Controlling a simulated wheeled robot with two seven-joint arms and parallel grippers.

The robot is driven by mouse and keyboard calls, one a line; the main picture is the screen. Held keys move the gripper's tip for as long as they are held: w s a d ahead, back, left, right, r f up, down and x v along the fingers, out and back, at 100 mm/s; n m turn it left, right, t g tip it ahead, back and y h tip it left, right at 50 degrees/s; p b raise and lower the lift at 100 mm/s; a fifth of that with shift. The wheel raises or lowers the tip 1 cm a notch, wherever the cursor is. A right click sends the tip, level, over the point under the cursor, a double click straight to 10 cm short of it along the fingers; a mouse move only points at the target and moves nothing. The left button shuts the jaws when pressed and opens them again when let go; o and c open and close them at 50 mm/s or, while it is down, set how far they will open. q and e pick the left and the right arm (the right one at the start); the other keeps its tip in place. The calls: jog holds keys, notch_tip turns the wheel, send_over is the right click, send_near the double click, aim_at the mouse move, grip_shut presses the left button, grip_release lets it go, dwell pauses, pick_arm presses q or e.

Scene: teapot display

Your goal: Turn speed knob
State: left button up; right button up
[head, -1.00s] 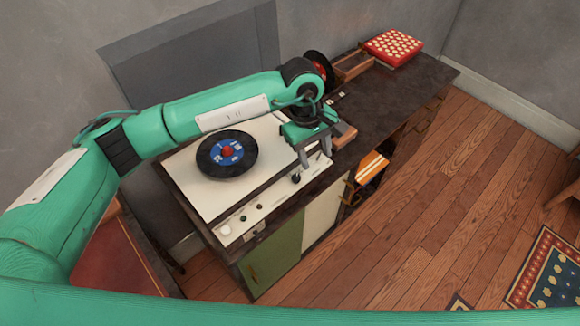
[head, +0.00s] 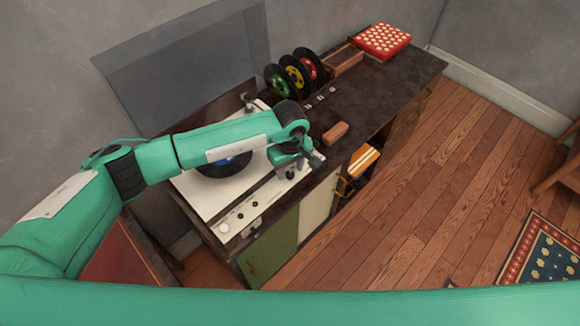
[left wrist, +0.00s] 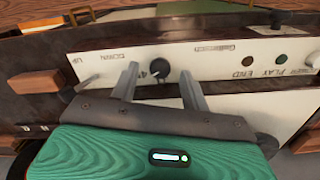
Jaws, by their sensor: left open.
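The record player (head: 240,207) sits on the dark cabinet, with a row of controls along its front strip. The speed knob, a black dial (left wrist: 159,68) with a "45" mark beside it, shows in the left wrist view. My left gripper (left wrist: 158,74) is open, with one finger on each side of the dial. I cannot tell whether either finger touches it. In the head view my left gripper (head: 303,160) is over the right end of the control strip. The blue-labelled record (head: 222,169) is partly hidden by my left arm. My right gripper is out of view.
A white knob (head: 224,228) and small dark knobs sit further left on the strip. A brown block (head: 335,132) lies on the cabinet top to the right. Coloured records (head: 295,73) stand behind, near a red dotted box (head: 382,40).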

pick_arm(q)
jog(key=shift+f, duration=0.55)
jog(key=c, duration=1)
